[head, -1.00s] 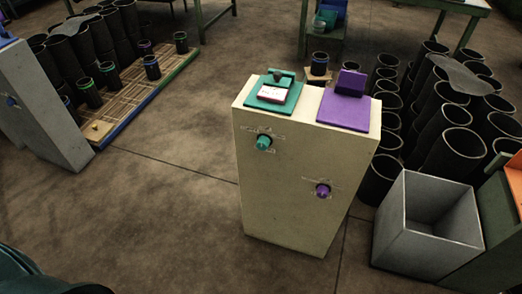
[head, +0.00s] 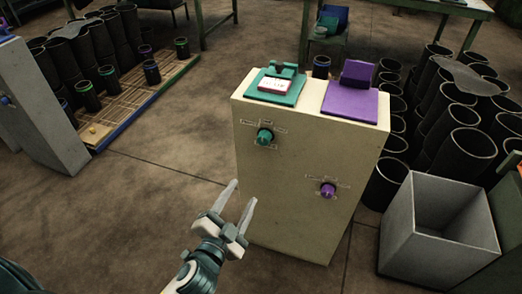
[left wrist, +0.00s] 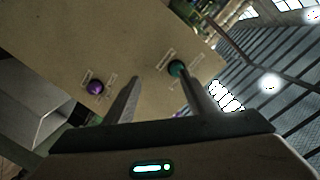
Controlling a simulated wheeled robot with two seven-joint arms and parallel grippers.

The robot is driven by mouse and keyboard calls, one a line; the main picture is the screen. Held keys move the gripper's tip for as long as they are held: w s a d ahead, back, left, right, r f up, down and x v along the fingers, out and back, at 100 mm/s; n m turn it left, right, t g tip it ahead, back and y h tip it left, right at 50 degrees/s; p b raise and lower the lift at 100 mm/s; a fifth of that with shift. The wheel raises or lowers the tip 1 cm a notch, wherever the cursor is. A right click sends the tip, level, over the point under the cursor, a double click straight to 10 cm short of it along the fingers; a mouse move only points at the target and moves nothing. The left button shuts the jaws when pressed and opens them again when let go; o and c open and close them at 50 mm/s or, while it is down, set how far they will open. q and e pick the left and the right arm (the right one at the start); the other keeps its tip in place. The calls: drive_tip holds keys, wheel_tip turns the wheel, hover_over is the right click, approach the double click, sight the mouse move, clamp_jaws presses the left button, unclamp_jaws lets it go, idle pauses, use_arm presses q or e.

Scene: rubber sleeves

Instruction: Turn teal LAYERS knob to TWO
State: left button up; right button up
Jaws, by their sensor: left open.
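The teal knob (head: 265,137) sits on the upper left of the front of a cream cabinet (head: 290,225), with small labels around it that are too small to read. It also shows in the left wrist view (left wrist: 177,68), near the tip of one finger but apart in the head view. A purple knob (head: 327,190) is lower right on the same face. My left gripper (head: 240,192) is open and empty, in front of the cabinet and below left of the teal knob. It also shows in the left wrist view (left wrist: 158,85). My right gripper is not in view.
A teal plate (head: 274,88) and a purple plate (head: 350,103) lie on the cabinet top. A grey bin (head: 440,235) stands at the right, with black sleeves (head: 458,150) behind it. The floor left of the cabinet is clear.

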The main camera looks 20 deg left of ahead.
sight(262, 142)
use_arm(q)
drive_tip(key=shift+t, duration=0.5)
drive_tip(key=r, duration=0.4)
drive_tip(key=shift+s+r, duration=0.2)
drive_tip(key=shift+s, duration=0.1)
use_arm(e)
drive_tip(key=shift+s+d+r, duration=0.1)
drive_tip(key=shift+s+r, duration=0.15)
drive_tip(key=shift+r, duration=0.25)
use_arm(q)
drive_tip(key=shift+w, duration=0.1)
drive_tip(key=w, duration=0.5)
drive_tip(key=w+p, duration=0.1)
drive_tip(key=w, duration=1)
drive_tip(key=shift+d, duration=0.25)
drive_tip(key=shift+w+f, duration=0.1)
drive_tip(key=shift+w, duration=0.5)
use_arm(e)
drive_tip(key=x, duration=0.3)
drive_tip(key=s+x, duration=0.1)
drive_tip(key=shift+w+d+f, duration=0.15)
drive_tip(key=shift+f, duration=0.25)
